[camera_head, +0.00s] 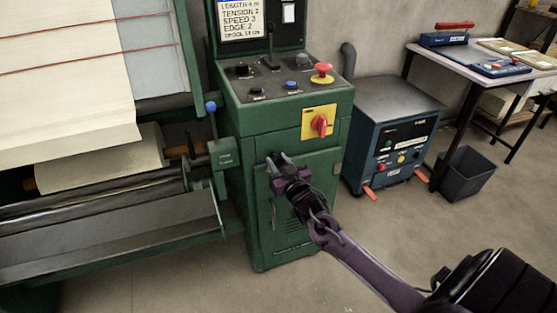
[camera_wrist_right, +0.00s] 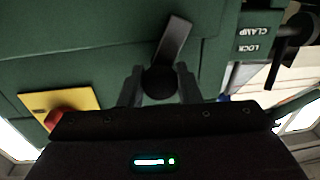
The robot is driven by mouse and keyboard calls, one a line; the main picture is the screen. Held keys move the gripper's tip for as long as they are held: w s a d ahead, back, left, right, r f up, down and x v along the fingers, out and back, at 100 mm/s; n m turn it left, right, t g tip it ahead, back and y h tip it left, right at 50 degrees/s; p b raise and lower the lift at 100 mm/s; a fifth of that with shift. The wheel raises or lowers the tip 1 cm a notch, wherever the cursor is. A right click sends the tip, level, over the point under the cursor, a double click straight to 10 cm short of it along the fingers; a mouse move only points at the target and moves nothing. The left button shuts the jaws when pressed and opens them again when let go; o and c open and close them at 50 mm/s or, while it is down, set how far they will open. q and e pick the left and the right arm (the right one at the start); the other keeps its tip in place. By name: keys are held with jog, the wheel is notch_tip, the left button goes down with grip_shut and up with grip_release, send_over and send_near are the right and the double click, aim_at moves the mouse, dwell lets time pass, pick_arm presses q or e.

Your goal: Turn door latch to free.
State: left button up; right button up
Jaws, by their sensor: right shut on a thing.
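The door latch (camera_wrist_right: 173,42) is a dark grey flat lever with a round dark hub on the green cabinet door. In the right wrist view the lever slants up and to the right from the hub. My right gripper (camera_wrist_right: 159,85) has one finger on each side of the hub and is shut on the latch. In the head view my right gripper (camera_head: 280,160) is at the upper left of the cabinet door (camera_head: 305,195) and hides most of the latch. The door looks closed. My left gripper is not in view.
A yellow plate with a red rotary switch (camera_head: 319,123) is above the door. The clamp lever box (camera_head: 224,155) is close on the left, beside the roller machine. A blue unit (camera_head: 392,140) stands to the right, near a bin (camera_head: 465,175). The floor in front is clear.

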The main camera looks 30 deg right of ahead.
jog(key=m+p, duration=0.1)
jog(key=m, duration=0.6)
jog(key=shift+t+h+p, duration=0.3)
jog(key=shift+p, duration=0.1)
jog(key=m+p, duration=0.1)
jog(key=m, duration=0.3)
jog(key=shift+m+h, duration=0.3)
jog(key=shift+h, duration=0.1)
jog(key=shift+m+p, duration=0.35)
jog(key=shift+m, duration=0.75)
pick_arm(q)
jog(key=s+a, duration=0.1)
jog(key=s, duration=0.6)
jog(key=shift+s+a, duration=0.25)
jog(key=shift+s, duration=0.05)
pick_arm(e)
jog(key=shift+h, duration=0.3)
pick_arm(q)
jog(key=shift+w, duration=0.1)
pick_arm(e)
jog(key=shift+m, duration=0.3)
jog(key=o, duration=1)
jog(key=shift+c, duration=0.2)
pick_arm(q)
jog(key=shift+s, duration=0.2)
pick_arm(e)
jog(key=shift+s+f, duration=0.1)
jog(key=shift+f, duration=0.1)
